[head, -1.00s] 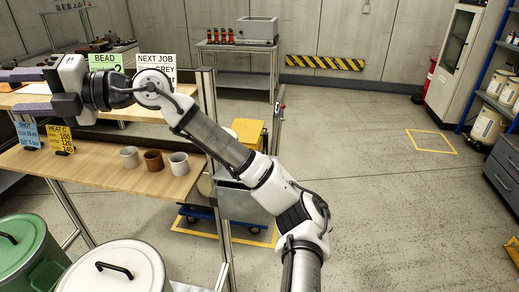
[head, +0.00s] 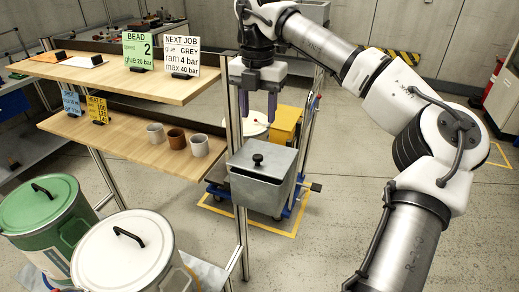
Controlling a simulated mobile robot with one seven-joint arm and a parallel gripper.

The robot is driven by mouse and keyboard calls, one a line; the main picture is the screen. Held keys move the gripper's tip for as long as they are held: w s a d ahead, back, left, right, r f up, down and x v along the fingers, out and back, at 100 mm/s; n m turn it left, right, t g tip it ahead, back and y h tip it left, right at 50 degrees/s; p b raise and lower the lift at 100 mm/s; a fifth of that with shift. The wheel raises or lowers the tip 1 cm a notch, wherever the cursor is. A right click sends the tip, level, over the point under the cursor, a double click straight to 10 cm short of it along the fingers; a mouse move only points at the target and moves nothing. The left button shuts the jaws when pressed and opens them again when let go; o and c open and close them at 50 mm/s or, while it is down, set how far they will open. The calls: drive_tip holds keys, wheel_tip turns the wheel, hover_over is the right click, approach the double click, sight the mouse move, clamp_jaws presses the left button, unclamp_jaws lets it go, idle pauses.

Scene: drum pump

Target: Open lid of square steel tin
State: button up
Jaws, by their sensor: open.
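The square steel tin (head: 262,190) stands right of the shelf unit, beyond its front post. My gripper (head: 258,114) points downward above the tin. Its two purple-tipped fingers are apart with nothing between them. The fingertips are clear of the knob in the picture; the exact gap in depth cannot be told.
A shelf post (head: 238,170) rises just left of the tin. Cups (head: 177,138) stand on the lower shelf, sign cards (head: 181,55) above. A yellow box (head: 287,124) sits behind. Green (head: 42,207) and white (head: 122,250) drums stand front left. The right floor is open.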

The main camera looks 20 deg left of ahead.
sight(258, 156)
wheel_tip(258, 156, down, 12)
drive_tip(key=p, duration=0.2)
drive_tip(key=shift+p, duration=0.3)
clamp_jaws()
